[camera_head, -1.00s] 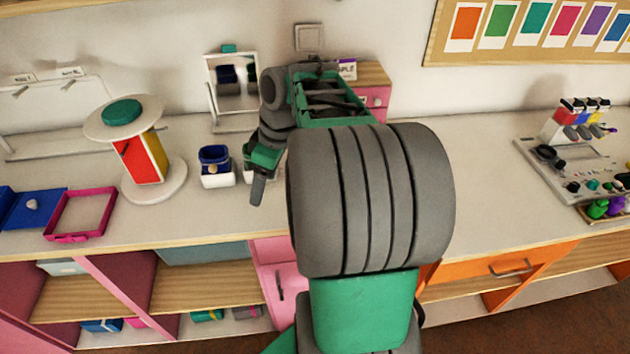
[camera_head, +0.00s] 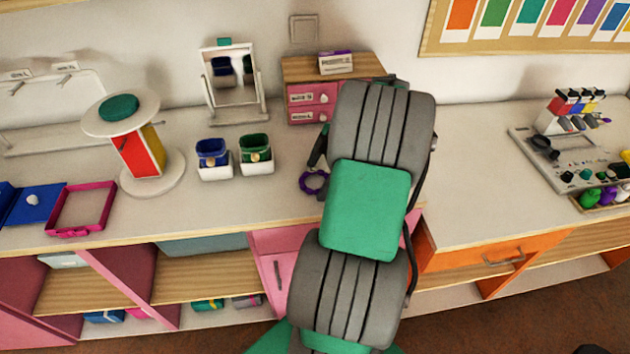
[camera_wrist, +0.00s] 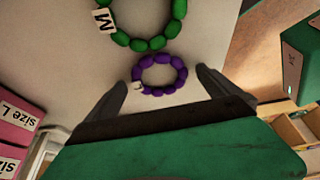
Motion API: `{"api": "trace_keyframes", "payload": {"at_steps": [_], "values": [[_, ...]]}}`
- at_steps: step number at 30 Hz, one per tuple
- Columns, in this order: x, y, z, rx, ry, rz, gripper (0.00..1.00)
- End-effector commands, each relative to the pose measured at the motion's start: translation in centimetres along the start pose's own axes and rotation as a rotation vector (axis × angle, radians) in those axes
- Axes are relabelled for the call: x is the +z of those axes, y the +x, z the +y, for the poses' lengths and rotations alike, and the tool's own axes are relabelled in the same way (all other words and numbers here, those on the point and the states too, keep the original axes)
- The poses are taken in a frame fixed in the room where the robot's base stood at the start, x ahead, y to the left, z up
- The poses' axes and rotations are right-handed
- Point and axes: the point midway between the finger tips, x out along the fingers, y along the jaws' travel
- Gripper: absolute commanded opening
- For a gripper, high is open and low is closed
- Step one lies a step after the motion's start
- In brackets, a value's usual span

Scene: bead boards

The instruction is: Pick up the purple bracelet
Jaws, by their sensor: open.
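The purple bracelet (camera_head: 314,182) lies on the counter just left of my arm in the head view. In the wrist view the purple bracelet (camera_wrist: 160,74) is a ring of beads with a small pale piece at its lower left. My gripper (camera_wrist: 164,86) is open, with one finger on each side of the bracelet in that picture. I cannot tell how far above the counter the fingertips are. In the head view my arm hides most of the gripper; one dark finger (camera_head: 318,150) shows near the bracelet.
A green bead bracelet (camera_wrist: 141,42) with an M tag lies beyond the purple one. A pink drawer unit (camera_head: 313,97) stands behind. The counter on the right is clear up to a grey tray (camera_head: 570,160).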

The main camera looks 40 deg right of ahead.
Motion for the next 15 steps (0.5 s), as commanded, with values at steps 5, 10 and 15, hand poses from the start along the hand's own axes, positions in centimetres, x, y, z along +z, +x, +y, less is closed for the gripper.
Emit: {"api": "trace_keyframes", "payload": {"at_steps": [5, 10, 15], "values": [[0.0, -0.03, 0.0, 0.0, 0.001, 0.0, 0.93], [0.0, -0.04, 0.0, 0.0, 0.001, 0.0, 0.79], [-0.01, -0.05, 0.01, 0.0, 0.001, 0.0, 0.65]]}}
